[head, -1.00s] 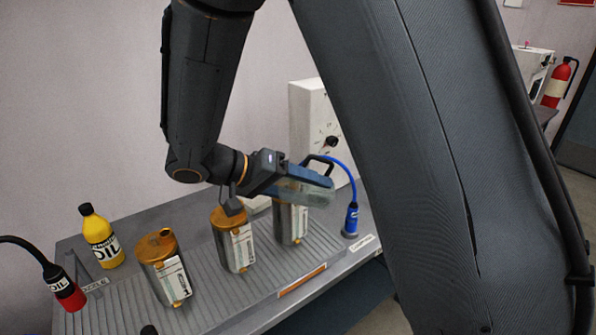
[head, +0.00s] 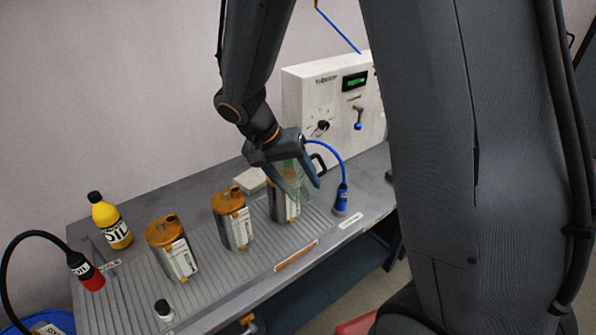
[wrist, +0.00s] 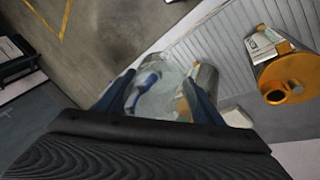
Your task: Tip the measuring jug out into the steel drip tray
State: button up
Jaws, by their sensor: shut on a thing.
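My gripper (head: 306,188) is shut on the clear measuring jug (head: 284,173), whose black handle (head: 318,163) shows at its right. The jug looks tilted and hangs in front of the third orange-topped canister (head: 285,207); whether it holds liquid, I cannot tell. In the wrist view the clear jug (wrist: 163,92) sits between both fingers, and things behind show through it. The ribbed grey steel drip tray (head: 207,285) lies on the bench under the canisters. It also shows in the wrist view (wrist: 205,42).
Two more orange-topped canisters (head: 172,250) (head: 233,220) stand left of the jug. A yellow oil bottle (head: 110,222), a red oil nozzle (head: 88,272) and a blue nozzle (head: 342,197) flank the tray. A white control box (head: 335,105) stands behind.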

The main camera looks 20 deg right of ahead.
jog(key=shift+a+f+y+p, duration=0.1)
jog(key=shift+a+y+p, duration=0.15)
jog(key=shift+y+p, duration=0.95)
jog(key=shift+a+y+p, duration=0.25)
jog(key=shift+y+p, duration=0.45)
jog(key=shift+p, duration=0.9)
jog(key=shift+a+f+y, duration=0.15)
jog(key=shift+f+y, duration=0.05)
jog(key=shift+y, duration=0.3)
jog(key=shift+a+f, duration=0.1)
